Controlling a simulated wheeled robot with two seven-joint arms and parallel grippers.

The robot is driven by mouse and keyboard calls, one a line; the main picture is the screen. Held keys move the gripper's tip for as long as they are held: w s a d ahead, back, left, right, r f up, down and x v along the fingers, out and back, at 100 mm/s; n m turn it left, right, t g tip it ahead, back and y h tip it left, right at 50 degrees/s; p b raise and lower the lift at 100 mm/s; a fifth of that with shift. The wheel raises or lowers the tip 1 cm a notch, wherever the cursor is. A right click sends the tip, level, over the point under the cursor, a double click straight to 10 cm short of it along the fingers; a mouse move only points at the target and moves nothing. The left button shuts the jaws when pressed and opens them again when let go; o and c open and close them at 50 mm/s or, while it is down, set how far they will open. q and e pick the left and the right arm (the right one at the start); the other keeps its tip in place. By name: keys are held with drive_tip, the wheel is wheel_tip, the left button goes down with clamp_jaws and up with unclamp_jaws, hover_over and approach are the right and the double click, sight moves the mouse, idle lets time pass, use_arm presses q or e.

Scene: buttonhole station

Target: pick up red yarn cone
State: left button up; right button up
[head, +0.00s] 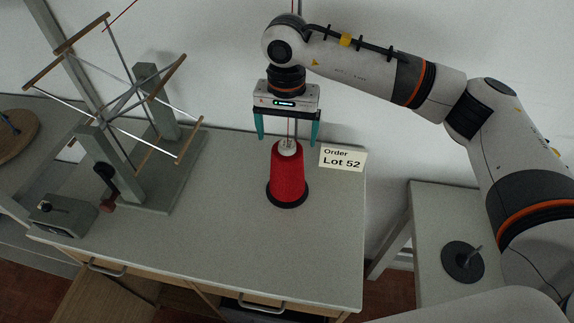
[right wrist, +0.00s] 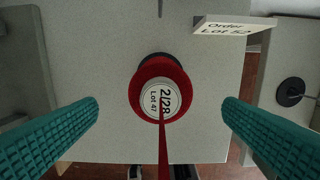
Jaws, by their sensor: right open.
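The red yarn cone (head: 287,178) stands upright on a black base on the grey worktop. From above, in the right wrist view, the cone (right wrist: 181,84) shows a white top label (right wrist: 161,100) reading "2/28 Lot 47". A red strand runs up from its top. My right gripper (head: 287,140) is open above the cone, its teal fingers pointing down on either side of the cone's tip and apart from it. In the right wrist view the fingers frame the cone with wide gaps. My left gripper is not in view.
A sign (head: 342,159) reading "Order Lot 52" stands close right of the cone. A yarn winder with wooden arms (head: 130,105) stands at left. A lower side table (head: 430,230) at right holds a dark disc with a peg (head: 462,262). The worktop's front is clear.

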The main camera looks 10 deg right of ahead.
sight(287, 143)
drive_tip(key=shift+f, duration=0.7)
wheel_tip(287, 143, down, 4)
drive_tip(key=p, duration=0.3)
drive_tip(key=shift+d+f, duration=0.1)
drive_tip(key=shift+f, duration=0.55)
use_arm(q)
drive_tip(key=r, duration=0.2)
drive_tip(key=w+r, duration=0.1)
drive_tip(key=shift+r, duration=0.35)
use_arm(e)
drive_tip(key=shift+w, duration=0.1)
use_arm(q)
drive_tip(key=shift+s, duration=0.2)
use_arm(e)
drive_tip(key=c, duration=1.5)
